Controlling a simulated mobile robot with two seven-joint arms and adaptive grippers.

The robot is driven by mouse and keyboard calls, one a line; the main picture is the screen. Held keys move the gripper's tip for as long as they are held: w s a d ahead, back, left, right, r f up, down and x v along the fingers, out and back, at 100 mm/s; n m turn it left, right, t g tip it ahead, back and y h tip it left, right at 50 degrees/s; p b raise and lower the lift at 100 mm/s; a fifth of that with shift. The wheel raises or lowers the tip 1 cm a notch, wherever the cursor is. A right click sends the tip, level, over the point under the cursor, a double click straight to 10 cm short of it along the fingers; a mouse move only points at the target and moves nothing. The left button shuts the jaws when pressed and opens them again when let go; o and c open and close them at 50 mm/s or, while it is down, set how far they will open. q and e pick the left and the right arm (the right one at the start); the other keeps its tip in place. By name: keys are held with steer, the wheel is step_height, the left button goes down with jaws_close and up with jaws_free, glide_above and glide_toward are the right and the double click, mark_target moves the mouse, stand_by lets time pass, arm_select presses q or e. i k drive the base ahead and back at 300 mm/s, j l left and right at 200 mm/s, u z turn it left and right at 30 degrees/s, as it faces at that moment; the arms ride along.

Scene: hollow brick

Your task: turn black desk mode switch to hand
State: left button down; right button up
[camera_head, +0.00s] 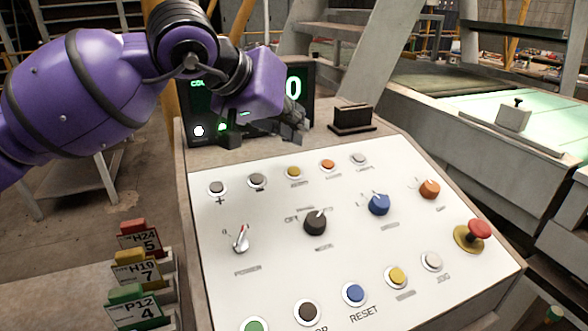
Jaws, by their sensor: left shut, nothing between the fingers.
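The black mode switch (315,223) is a round knob in the middle of the white sloping desk panel (345,265). Its pale pointer mark faces up and slightly right. The small lettering around it is too blurred to read fully. My left gripper (291,130) comes in from the upper left and hangs over the top edge of the desk. It is shut and empty, above and apart from the black switch. My right gripper is not in view.
A metal power switch (240,239) lies left of the black knob; a blue knob (379,204) and orange knob (429,189) lie right. A red mushroom button (479,229) stands at the right. Push buttons line the top and bottom. A display (300,85) stands behind my left gripper.

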mark_target(315, 223)
steer(key=k, duration=1)
